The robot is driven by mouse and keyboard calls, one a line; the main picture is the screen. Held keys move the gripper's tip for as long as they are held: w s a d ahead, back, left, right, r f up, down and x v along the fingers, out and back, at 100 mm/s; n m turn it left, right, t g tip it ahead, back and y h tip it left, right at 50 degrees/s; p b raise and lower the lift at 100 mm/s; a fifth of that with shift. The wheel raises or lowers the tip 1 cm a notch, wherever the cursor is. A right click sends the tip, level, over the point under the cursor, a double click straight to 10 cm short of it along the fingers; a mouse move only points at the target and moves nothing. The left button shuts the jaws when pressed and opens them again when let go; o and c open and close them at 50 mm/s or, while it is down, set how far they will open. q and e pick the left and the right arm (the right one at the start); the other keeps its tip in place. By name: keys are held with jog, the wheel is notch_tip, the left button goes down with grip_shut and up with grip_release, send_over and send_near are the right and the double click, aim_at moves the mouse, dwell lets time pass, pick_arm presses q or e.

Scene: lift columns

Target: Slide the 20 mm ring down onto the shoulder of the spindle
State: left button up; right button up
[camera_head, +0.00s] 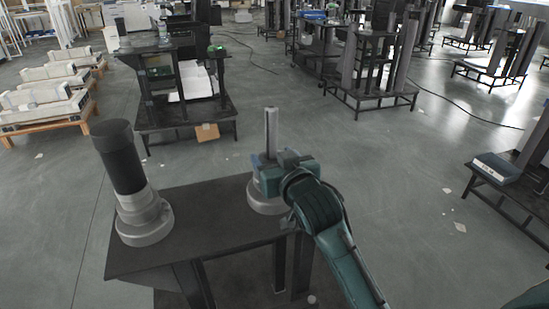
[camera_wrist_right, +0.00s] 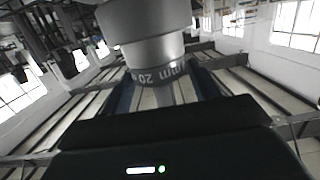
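A grey spindle stands upright on the dark table in the head view, with a thin post (camera_head: 271,128) rising from a round stepped base (camera_head: 262,203). My right gripper (camera_head: 283,172) reaches across the post from the right, just above the base, and hides its middle. In the right wrist view a grey ring marked "20 mm" (camera_wrist_right: 157,74), its lettering upside down, sits between the bluish fingers (camera_wrist_right: 162,92), which appear closed on it. A wider grey cylinder (camera_wrist_right: 145,22) shows beyond it. Whether the ring touches the shoulder is hidden. My left gripper is out of view.
A black cylinder (camera_head: 119,157) on a grey stepped base (camera_head: 145,220) stands on the left of the table (camera_head: 207,226). Bare tabletop lies between the two bases. Other dark stands (camera_head: 370,70) and low wooden pallets (camera_head: 45,120) are farther off on open floor.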

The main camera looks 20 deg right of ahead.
jog(key=o, duration=0.3)
jog(key=s, duration=0.4)
jog(key=s+r, duration=0.1)
jog(key=s, duration=0.3)
jog(key=s+r, duration=0.1)
jog(key=s, duration=0.4)
jog(key=shift+d, duration=0.4)
jog(key=shift+f, duration=0.1)
jog(key=s+a+f+g+p, duration=0.1)
jog(key=s+f, duration=0.3)
jog(key=f, duration=0.4)
jog(key=s+f+n+g+y+p, duration=0.1)
jog(key=s+f+g+p, duration=0.1)
jog(key=f, duration=0.6)
jog(key=s+a+f+n+g+y+p, duration=0.1)
jog(key=s+f+g+p, duration=0.1)
jog(key=s+f, duration=0.4)
jog(key=shift+s+a+f+g+p, duration=0.2)
jog(key=shift+f+p, duration=0.1)
jog(key=shift+f, duration=0.25)
jog(key=shift+s+a+f+g+p, duration=0.1)
jog(key=shift+s+f+p, duration=0.15)
jog(key=shift+f, duration=0.25)
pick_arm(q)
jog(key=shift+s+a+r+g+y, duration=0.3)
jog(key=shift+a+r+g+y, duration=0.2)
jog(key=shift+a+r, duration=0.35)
pick_arm(e)
jog(key=shift+w, duration=0.1)
jog(key=shift+c, duration=0.4)
